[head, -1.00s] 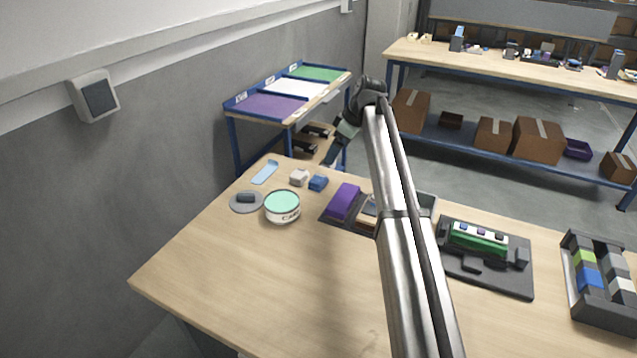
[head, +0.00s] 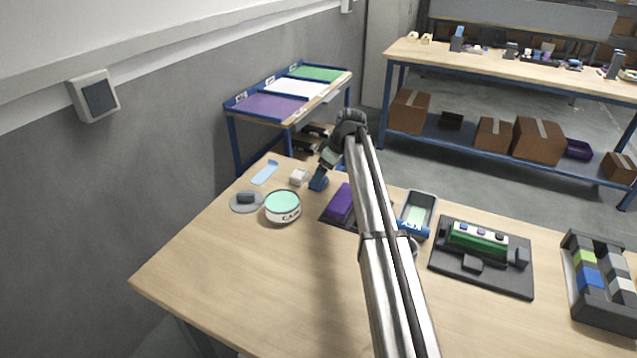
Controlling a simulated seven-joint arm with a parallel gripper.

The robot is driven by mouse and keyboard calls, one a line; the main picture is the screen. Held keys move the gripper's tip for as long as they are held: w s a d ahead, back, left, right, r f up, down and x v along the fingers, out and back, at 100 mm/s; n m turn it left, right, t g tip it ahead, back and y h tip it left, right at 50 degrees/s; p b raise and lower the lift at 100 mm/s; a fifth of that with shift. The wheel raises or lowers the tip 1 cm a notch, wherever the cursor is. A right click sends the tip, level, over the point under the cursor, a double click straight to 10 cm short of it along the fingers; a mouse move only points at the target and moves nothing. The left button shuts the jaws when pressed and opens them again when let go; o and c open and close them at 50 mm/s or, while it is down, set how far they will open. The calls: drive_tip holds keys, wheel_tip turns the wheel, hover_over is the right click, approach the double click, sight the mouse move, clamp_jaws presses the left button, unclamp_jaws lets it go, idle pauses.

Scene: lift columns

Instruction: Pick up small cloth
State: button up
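No piece is plainly recognisable as a small cloth.
A round tin with a mint lid (head: 283,206) and a grey disc (head: 246,201) stand in front. A purple block (head: 341,201) on a dark tray is to the right, then a grey bin (head: 417,210) and a dark fixture (head: 480,257). The front left table is bare.

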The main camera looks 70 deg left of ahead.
drive_tip(key=x, duration=0.3)
drive_tip(key=shift+s+f, duration=0.15)
drive_tip(key=c, duration=1)
wheel_tip(320, 180, up, 10)
idle(0.4)
